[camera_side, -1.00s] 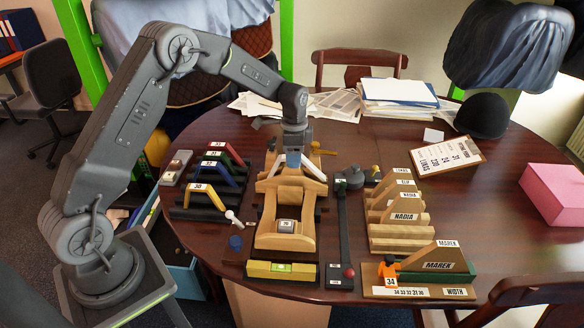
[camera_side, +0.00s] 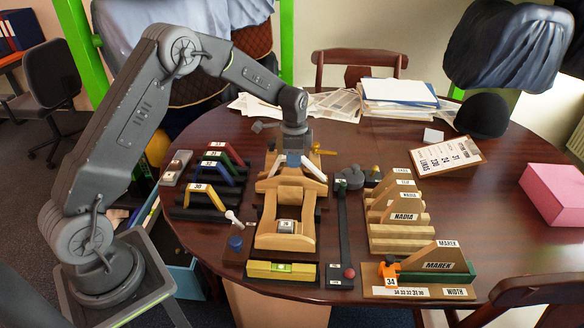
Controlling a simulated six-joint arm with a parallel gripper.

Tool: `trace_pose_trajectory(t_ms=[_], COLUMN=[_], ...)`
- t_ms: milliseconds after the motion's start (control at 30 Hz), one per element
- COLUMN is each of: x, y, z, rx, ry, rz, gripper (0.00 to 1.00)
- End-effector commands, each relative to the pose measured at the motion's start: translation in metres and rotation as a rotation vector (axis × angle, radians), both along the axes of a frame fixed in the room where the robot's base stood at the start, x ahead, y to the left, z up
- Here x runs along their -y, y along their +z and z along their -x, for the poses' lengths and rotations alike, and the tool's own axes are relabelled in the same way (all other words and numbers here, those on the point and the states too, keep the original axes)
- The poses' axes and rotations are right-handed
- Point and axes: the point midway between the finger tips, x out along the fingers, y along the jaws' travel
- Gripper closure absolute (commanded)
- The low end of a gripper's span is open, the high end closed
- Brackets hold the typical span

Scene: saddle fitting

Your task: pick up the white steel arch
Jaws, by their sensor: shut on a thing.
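My gripper (camera_side: 294,161) points down over the back end of the wooden saddle form (camera_side: 262,236) in the middle of the table. Its jaws are shut on a small pale piece between the fingertips, which I take to be the white steel arch (camera_side: 293,160). On the rack to the left stand a yellow arch (camera_side: 208,193), a blue arch (camera_side: 216,170), a green one (camera_side: 221,157) and a red one (camera_side: 229,148).
A yellow level (camera_side: 283,270) lies at the front of the form. A long dark tool (camera_side: 345,235) lies to its right. Papers (camera_side: 398,93) lie at the back. A pink box (camera_side: 556,194) is far right.

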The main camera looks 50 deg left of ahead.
Motion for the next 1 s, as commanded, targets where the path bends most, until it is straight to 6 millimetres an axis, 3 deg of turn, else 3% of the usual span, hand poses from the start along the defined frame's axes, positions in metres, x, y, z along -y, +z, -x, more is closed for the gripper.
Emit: trace_pose_trajectory(t_ms=[367,600,1000], x=[0.0,0.0,-0.054], y=[0.009,0.042,0.082], z=[-0.001,-0.001,0.041], rx=[0.003,0.006,0.004], ry=[0.0,0.0,0.005], rz=[0.0,0.0,-0.001], gripper=[1.0,1.0,1.0])
